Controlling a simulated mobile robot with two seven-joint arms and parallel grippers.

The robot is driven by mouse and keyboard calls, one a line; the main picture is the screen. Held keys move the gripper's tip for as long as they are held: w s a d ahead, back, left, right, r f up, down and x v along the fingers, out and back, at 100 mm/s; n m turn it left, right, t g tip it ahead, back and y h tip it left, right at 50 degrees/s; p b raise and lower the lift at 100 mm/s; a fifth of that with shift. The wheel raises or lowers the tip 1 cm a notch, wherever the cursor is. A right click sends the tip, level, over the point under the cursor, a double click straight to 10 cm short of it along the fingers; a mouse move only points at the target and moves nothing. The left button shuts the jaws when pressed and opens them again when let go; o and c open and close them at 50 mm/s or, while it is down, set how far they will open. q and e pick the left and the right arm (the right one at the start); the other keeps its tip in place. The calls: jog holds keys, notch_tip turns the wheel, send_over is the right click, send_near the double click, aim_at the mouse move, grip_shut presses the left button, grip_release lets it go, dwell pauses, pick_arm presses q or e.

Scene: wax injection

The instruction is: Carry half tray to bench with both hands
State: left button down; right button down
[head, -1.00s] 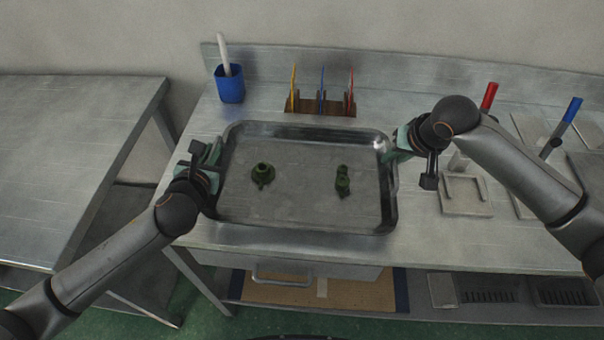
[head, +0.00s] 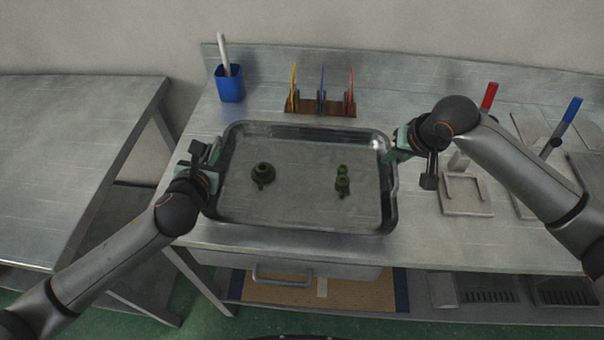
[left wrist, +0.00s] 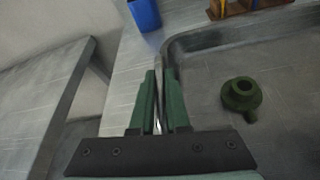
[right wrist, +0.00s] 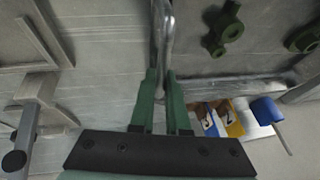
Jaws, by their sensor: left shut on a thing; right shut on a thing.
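A shallow metal tray (head: 300,207) is over the steel bench (head: 440,238) in the head view; I cannot tell whether it touches the bench top. Two dark green wax pieces lie in it, a round one (head: 262,173) at left and a narrower one (head: 342,181) at right. My left gripper (head: 212,165) is shut on the tray's left rim, which also shows between the fingers in the left wrist view (left wrist: 160,95). My right gripper (head: 393,150) is shut on the tray's right rim, between green fingers in the right wrist view (right wrist: 162,90).
A blue cup (head: 230,88) with a white stick and a wooden rack (head: 320,107) with coloured tools stand behind the tray. Clamps with red (head: 489,96) and blue (head: 572,110) handles are at right. Another steel table (head: 70,140) stands at left, across a gap.

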pick_arm(q)
jog(key=shift+r, duration=0.25)
pick_arm(e)
jog(key=shift+r, duration=0.25)
